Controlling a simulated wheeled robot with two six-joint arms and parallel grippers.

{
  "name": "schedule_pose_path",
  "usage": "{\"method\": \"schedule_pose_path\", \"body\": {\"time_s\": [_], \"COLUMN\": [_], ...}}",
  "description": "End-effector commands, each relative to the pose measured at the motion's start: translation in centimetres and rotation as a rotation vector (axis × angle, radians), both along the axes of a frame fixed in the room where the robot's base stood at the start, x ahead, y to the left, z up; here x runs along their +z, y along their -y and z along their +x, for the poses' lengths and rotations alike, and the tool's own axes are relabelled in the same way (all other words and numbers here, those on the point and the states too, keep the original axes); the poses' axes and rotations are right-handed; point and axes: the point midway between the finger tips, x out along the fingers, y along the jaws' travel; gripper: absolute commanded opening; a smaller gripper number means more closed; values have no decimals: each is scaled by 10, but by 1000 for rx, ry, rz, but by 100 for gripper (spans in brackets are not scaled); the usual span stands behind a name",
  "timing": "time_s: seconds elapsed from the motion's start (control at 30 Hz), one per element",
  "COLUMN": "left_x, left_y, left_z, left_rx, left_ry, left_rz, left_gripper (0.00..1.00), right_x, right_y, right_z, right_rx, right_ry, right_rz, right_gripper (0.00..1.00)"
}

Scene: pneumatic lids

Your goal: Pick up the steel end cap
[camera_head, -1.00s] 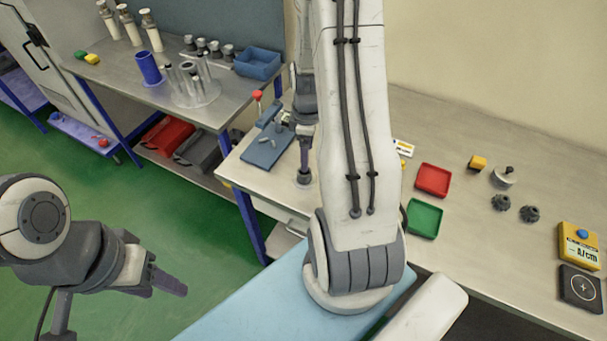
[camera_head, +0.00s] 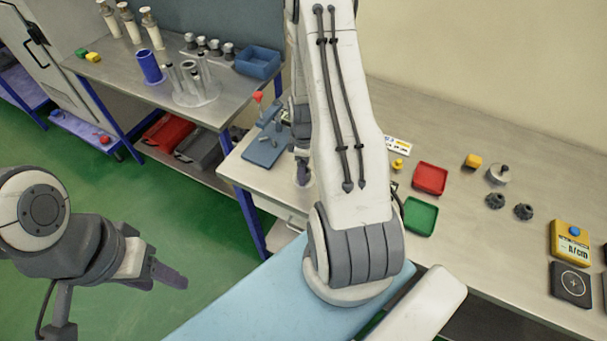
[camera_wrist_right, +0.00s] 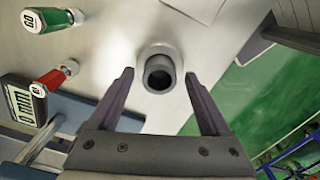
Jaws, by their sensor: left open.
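A round grey metal piece with a hollow top and a wider foot, which looks like the steel end cap (camera_wrist_right: 158,72), stands on the bench in the right wrist view. My right gripper (camera_wrist_right: 157,78) is open, with one finger on either side of it and gaps to both; I cannot tell the height between them. In the head view this gripper (camera_head: 302,172) points down at the bench's left part, partly hidden by my arm. My left gripper (camera_head: 168,276) is open and empty over the green floor at lower left.
A blue-grey fixture with a red knob (camera_head: 258,97) stands close left of the right gripper. Red (camera_head: 430,179) and green (camera_head: 419,216) trays sit to the right. A rear bench (camera_head: 120,80) holds cylinders and a blue bin.

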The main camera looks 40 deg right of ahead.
Motion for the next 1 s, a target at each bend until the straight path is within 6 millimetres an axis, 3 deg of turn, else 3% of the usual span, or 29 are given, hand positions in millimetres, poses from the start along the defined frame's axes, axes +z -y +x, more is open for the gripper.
{"method": "schedule_pose_path", "body": {"time_s": [0.03,0.2,0.67,0.97,1.0], "left_x": [0,0,-3,-17,-21], "left_y": [0,0,0,0,0], "left_z": [0,0,0,0,0], "left_rx": [0,0,1,3,3], "left_ry": [0,0,0,0,0], "left_rz": [0,0,0,0,0], "left_gripper": [54,54,54,54,54], "right_x": [0,0,6,40,44], "right_y": [0,0,1,1,9], "right_z": [0,0,1,2,-2], "right_rx": [0,0,0,0,-7], "right_ry": [0,0,3,7,8], "right_rz": [0,0,-2,-3,-4], "right_gripper": [61,0,0,0,0]}}
